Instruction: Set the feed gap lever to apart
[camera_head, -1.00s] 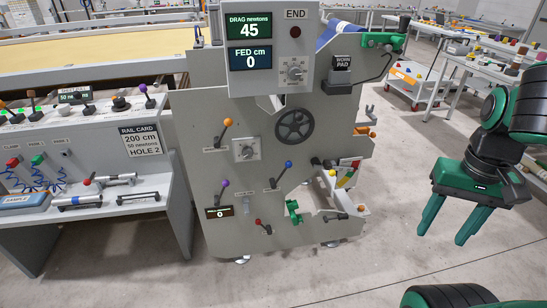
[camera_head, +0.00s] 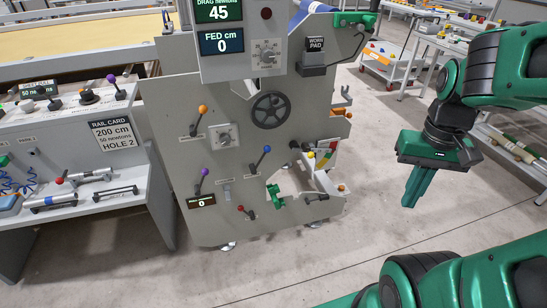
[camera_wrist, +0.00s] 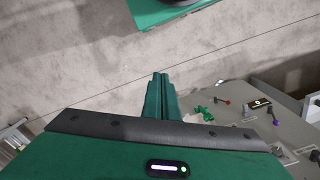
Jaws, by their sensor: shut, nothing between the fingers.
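The grey machine panel (camera_head: 225,230) carries levers with an orange ball (camera_head: 203,109), a blue ball (camera_head: 266,149), a purple ball (camera_head: 204,172) and a red ball (camera_head: 241,208). Their labels are too small to read, so I cannot tell which is the feed gap lever. My gripper (camera_head: 411,205) hangs in the air right of the panel, pointing down, shut and empty. It touches nothing. In the wrist view its fingers (camera_wrist: 158,76) are together, with the red-ball lever (camera_wrist: 224,102) beyond them to the right.
A handwheel (camera_head: 271,110), a green clamp-like part (camera_head: 275,196) and a "FED cm 0" display (camera_head: 221,42) are on the machine. A side bench with a rail card (camera_head: 111,133) stands left. A white cart (camera_head: 388,65) stands behind. The floor between gripper and machine is clear.

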